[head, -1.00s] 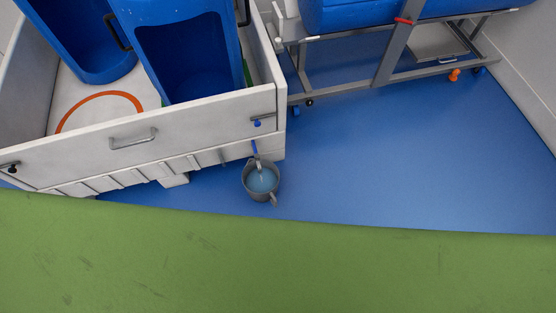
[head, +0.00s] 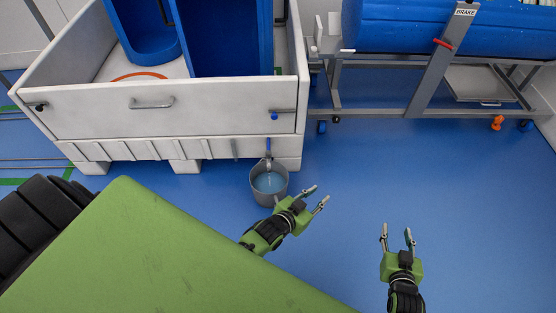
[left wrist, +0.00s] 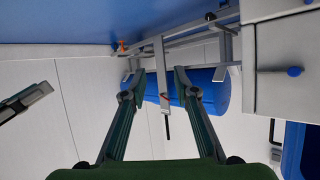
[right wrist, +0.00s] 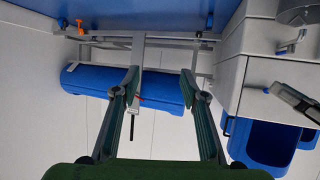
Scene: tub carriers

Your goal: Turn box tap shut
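The white box (head: 85,112) stands at the upper left in the head view. Its tap, with a blue lever (head: 268,145), sits low near the right end of its front. The lever looks upright. A grey bucket (head: 257,190) with pale blue water stands on the floor under the tap; a thin pale streak shows below the spout. My left gripper (head: 318,195) is open and empty, right of the bucket and pointing away from it; its fingers also show in the left wrist view (left wrist: 157,80). My right gripper (head: 396,235) is open and empty, further right.
A blue knob (head: 274,116) sits on the box front above the tap. Blue tubs (head: 228,40) stand in the box. A wheeled metal frame (head: 425,80) with a blue tub and red lever (head: 442,43) is at upper right. The blue floor (head: 450,180) at right is clear.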

